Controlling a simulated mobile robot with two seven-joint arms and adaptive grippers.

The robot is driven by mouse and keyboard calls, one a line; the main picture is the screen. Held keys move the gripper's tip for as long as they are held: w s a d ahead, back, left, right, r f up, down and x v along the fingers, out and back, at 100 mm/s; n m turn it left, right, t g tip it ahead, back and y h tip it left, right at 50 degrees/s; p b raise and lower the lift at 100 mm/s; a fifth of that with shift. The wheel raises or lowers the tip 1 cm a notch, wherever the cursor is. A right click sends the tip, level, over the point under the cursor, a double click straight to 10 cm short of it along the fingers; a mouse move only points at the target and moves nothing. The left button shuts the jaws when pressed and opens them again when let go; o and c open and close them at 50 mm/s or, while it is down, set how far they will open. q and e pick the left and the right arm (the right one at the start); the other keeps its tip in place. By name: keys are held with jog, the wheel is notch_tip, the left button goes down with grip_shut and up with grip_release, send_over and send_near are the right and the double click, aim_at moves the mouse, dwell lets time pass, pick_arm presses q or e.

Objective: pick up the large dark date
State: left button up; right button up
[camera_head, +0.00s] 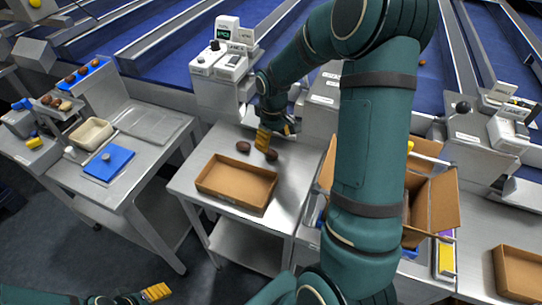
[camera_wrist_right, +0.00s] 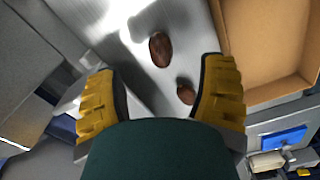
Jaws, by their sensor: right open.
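Two dark brown dates lie apart on the steel table: one (camera_head: 243,147) behind the cardboard tray, the other (camera_head: 271,154) to its right. In the right wrist view, the upper date (camera_wrist_right: 160,48) looks larger than the lower date (camera_wrist_right: 186,91). The lower date appears close to one finger; contact cannot be told. My left gripper (camera_head: 156,292) is at the bottom left, far from the dates; its finger gap is unclear.
An open cardboard tray (camera_head: 236,186) stands in front of the dates. A scale (camera_head: 230,62) stands behind. Left is another bench with a blue pad (camera_head: 108,162) and a beige bowl (camera_head: 91,133). An open carton (camera_head: 432,200) is right of my right arm.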

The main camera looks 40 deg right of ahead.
aim_at(273, 154)
notch_tip(273, 154, down, 6)
jog(key=shift+s+a+r+b, duration=0.15)
jog(key=shift+r+b, duration=0.1)
jog(key=shift+b, duration=0.25)
jog(key=shift+s+a+f, duration=0.1)
jog(key=shift+s+f, duration=0.05)
jog(key=shift+f, duration=0.45)
jog(key=shift+w+d+f, duration=0.35)
jog(key=shift+d+f, duration=0.05)
jog(key=shift+d, duration=0.05)
jog(key=shift+s+a+r, duration=0.15)
jog(key=shift+a+r, duration=0.1)
jog(key=shift+r, duration=0.05)
jog(key=c, duration=0.6)
jog(key=shift+d+f, duration=0.1)
jog(key=shift+c, duration=1)
